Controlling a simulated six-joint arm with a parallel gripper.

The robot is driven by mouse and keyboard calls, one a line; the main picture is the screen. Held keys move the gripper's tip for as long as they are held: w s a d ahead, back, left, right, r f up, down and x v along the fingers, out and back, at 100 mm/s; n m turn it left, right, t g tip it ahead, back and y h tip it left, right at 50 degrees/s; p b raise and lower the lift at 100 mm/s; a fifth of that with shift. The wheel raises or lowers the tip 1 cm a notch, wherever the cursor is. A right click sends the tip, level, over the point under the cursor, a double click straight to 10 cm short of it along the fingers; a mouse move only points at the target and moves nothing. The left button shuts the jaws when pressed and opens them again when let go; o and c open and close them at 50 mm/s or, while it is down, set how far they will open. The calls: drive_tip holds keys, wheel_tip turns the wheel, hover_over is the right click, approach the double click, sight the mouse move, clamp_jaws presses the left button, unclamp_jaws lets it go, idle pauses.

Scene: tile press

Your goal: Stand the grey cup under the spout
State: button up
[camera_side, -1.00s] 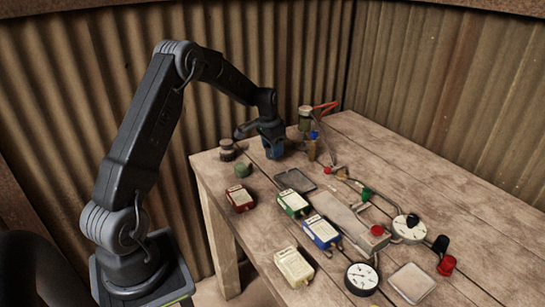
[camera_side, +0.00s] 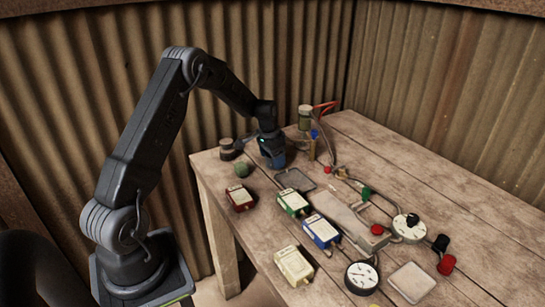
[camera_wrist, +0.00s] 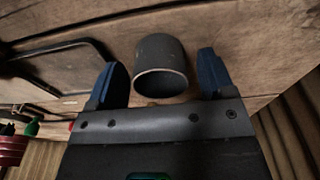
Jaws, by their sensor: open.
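The grey cup (camera_wrist: 160,62) shows in the wrist view between my two blue fingertips, with its rim toward the camera and a gap on each side. My gripper (camera_wrist: 160,75) is open around it and does not visibly touch it. In the side view my gripper (camera_side: 273,157) is low over the far left part of the table, and I cannot make out the cup there.
Boxes, gauges and pipes crowd the front; the right of the table (camera_side: 440,190) is clear.

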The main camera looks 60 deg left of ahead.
sight(269, 166)
drive_tip(key=shift+r, duration=0.1)
wheel_tip(269, 166, up, 12)
drive_tip(key=s, duration=0.1)
drive_tip(key=s+d+r, duration=0.3)
drive_tip(key=d+r, duration=0.3)
drive_tip(key=d, duration=0.2)
drive_tip(key=s+d+r+t, duration=0.2)
drive_tip(key=s+d+r, duration=0.1)
drive_tip(key=s+d, duration=0.45)
drive_tip(key=s+d+r+t, duration=0.1)
drive_tip(key=s+d+r, duration=0.2)
drive_tip(key=s+d, duration=0.45)
drive_tip(key=s+d+f+t, duration=0.1)
drive_tip(key=s+d, duration=0.4)
drive_tip(key=s, duration=0.2)
drive_tip(key=shift+s+d+f, duration=0.2)
drive_tip(key=shift+s+f, duration=0.05)
drive_tip(key=shift+f, duration=0.15)
